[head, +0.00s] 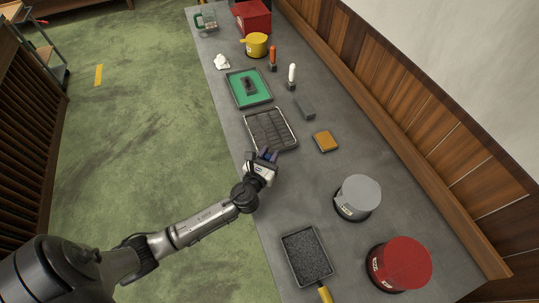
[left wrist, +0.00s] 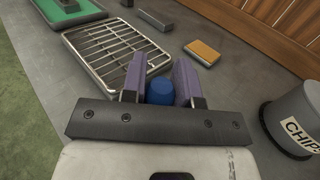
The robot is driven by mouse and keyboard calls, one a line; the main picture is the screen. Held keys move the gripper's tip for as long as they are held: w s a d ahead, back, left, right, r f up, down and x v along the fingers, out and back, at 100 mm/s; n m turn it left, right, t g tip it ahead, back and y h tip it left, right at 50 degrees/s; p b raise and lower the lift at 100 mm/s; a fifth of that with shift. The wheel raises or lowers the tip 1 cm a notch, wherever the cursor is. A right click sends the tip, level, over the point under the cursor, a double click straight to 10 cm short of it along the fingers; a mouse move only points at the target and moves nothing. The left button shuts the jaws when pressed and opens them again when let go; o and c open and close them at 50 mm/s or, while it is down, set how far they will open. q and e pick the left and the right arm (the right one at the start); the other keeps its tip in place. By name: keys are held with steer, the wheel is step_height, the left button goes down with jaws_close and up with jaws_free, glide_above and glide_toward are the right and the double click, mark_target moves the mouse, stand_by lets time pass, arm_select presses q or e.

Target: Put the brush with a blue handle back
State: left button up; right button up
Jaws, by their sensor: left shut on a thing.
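My left gripper (head: 268,155) is over the table near its left edge, just below the wire rack (head: 270,129) in the head view. In the left wrist view its two purple fingers (left wrist: 160,85) are shut on a blue round-ended piece, the blue handle (left wrist: 159,91). The rest of the brush is hidden by the gripper, so I cannot tell whether its bristles touch anything. A brush with an orange handle (head: 272,57) and one with a white handle (head: 292,75) stand upright farther up the table. My right gripper is in neither view.
A green tray (head: 235,101) lies beyond the rack. A dark block (head: 304,107) and an orange-topped pad (head: 325,141) lie right of it. A grey canister (head: 358,197), red canister (head: 399,264) and black-grained pan (head: 307,256) stand nearer. The table (head: 296,183) is clear between gripper and grey canister.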

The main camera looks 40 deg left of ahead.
arm_select(q)
steer(key=shift+f, duration=0.1)
steer(key=o, duration=0.9)
